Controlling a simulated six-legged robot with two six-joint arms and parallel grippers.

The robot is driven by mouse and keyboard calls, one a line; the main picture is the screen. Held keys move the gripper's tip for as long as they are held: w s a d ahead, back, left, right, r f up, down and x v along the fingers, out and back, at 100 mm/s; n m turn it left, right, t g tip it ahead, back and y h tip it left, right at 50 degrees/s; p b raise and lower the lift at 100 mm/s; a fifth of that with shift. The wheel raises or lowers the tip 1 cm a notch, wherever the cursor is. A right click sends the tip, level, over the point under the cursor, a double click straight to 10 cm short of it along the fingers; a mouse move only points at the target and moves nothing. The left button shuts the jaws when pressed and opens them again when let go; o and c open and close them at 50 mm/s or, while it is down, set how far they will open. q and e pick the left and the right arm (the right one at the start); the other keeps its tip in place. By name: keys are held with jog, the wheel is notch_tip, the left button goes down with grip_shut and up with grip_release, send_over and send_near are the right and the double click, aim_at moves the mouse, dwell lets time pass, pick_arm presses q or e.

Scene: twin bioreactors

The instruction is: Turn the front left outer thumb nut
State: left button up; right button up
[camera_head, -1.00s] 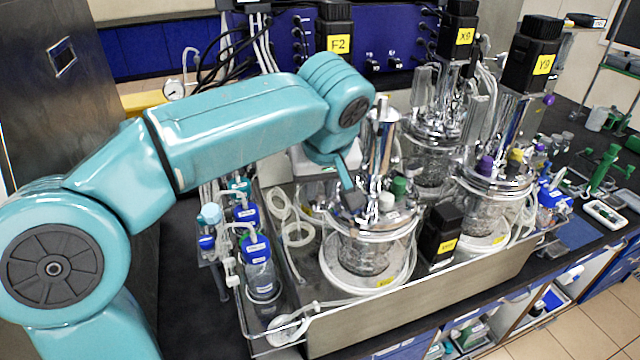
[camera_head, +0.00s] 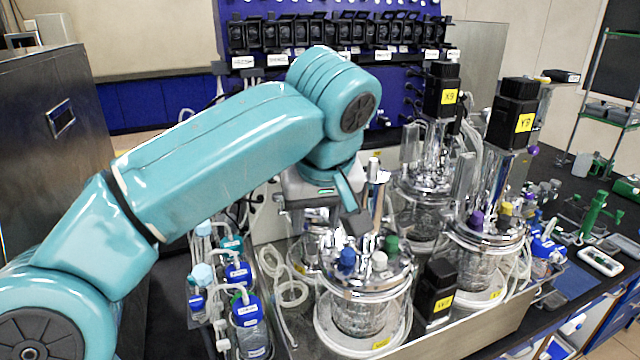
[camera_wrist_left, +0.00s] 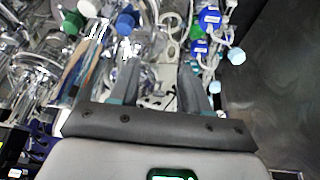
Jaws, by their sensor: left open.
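The front left bioreactor (camera_head: 362,315) is a glass vessel with a shiny steel lid. Blue (camera_head: 346,261), white (camera_head: 380,262) and green (camera_head: 391,244) caps stand on the lid. I cannot single out the front left outer thumb nut among the small shiny lid fittings. My left gripper (camera_head: 347,218) is open and hangs above the left back part of this lid, pointing down, with its fingers partly hiding the steel parts behind. In the left wrist view the open fingers (camera_wrist_left: 158,75) have nothing gripped between them. The blue cap (camera_wrist_left: 126,22) shows beyond the left finger. My right gripper is out of view.
A dark motor block (camera_head: 435,288) stands right of the vessel. The second bioreactor (camera_head: 482,265) is further right. Blue-capped bottles (camera_head: 250,325) and loose tubing (camera_head: 290,292) lie to the left. A metal tray wall (camera_head: 440,345) runs along the front.

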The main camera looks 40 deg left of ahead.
pick_arm(q)
jog(key=p+v, duration=0.1)
jog(key=v, duration=0.6)
jog(key=shift+r, duration=0.2)
jog(key=shift+d, duration=0.1)
